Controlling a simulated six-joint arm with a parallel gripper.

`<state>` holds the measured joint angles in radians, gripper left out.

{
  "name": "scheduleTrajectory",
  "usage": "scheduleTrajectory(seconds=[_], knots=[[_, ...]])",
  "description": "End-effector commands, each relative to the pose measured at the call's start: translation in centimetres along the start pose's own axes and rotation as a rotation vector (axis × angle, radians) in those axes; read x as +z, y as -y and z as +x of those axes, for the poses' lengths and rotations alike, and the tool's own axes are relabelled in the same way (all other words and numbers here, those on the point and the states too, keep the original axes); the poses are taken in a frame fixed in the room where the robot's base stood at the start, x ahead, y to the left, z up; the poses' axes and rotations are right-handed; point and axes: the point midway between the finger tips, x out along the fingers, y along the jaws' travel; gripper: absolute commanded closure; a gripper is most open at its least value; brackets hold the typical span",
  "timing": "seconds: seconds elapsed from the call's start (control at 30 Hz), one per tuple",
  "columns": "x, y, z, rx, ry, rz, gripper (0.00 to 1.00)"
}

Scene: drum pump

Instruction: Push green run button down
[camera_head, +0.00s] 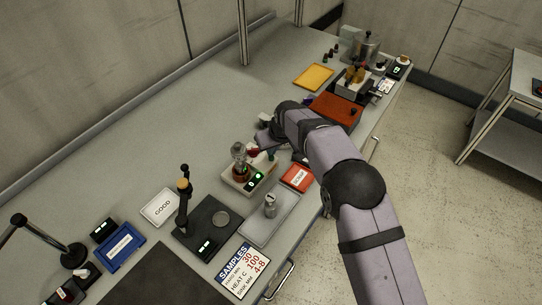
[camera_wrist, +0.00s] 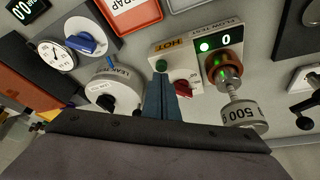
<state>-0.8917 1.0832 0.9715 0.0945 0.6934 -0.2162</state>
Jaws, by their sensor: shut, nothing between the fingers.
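The green button (camera_wrist: 161,66) is a small round cap on a pale panel in the wrist view. A red knob (camera_wrist: 182,88) sits beside it, to the lower right. My gripper (camera_wrist: 160,78) is shut and empty, its bluish fingers together. Its tips appear just below the green button in the wrist view; I cannot tell whether they touch it. In the head view my gripper (camera_head: 264,142) is over the bench near the pale unit, and a small green spot (camera_head: 272,156) shows beside it.
A red-orange box (camera_head: 335,108) stands behind.

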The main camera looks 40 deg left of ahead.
Motion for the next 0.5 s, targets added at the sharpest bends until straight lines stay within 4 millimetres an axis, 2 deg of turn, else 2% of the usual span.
scheduleTrajectory(seconds=[0.5], knots=[[0.21, 0.00, 0.48, 0.000, 0.000, 0.000, 1.00]])
